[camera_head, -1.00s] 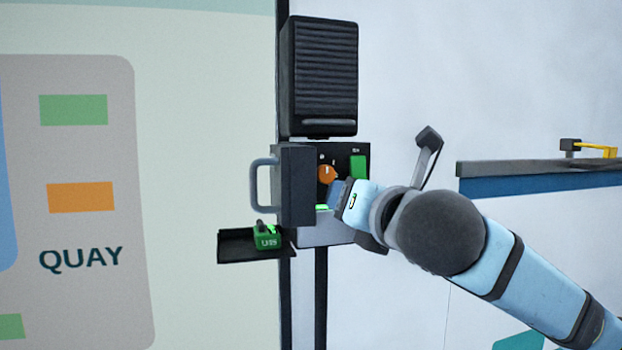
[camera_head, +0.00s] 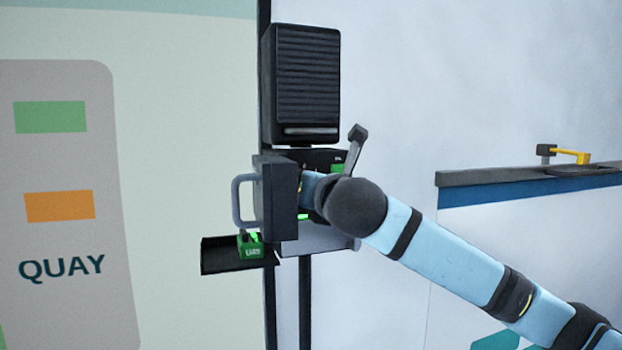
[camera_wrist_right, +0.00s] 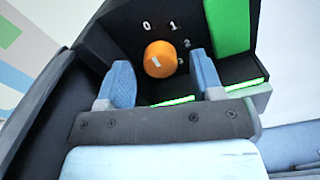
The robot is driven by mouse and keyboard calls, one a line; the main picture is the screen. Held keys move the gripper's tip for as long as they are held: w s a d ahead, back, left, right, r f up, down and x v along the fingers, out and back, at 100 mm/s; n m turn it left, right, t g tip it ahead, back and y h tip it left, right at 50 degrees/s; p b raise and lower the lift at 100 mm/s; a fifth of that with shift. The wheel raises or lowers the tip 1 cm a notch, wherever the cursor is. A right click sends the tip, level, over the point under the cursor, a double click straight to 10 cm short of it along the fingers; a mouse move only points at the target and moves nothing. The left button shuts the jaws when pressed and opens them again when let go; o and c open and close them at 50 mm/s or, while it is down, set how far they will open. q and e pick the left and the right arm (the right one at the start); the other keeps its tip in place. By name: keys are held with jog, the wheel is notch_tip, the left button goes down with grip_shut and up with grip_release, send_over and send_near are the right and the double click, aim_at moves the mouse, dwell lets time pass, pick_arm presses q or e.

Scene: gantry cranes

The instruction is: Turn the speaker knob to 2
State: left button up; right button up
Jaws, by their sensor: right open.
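The speaker knob (camera_wrist_right: 160,59) is an orange dial with a short white mark, on the dark panel inside the control box. White digits 0, 1, 2 and a partly seen 3 run around it; I cannot tell surely which digit the mark points at. My right gripper (camera_wrist_right: 159,57) is open, with one blue finger on each side of the knob and visible gaps to it. In the head view the knob is hidden behind the box door and my right arm. The black ribbed speaker (camera_head: 305,85) hangs above the box. My left gripper is out of view.
The open box door (camera_head: 277,200) with a grey handle (camera_head: 237,201) stands left of the panel. A dark tray (camera_head: 217,256) with a green padlock (camera_head: 250,246) sits below it. A green block (camera_wrist_right: 227,26) is right of the knob. A ledge with a yellow lever (camera_head: 570,155) is far right.

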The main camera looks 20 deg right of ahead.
jog(key=shift+w, duration=0.5)
jog(key=c, duration=0.9)
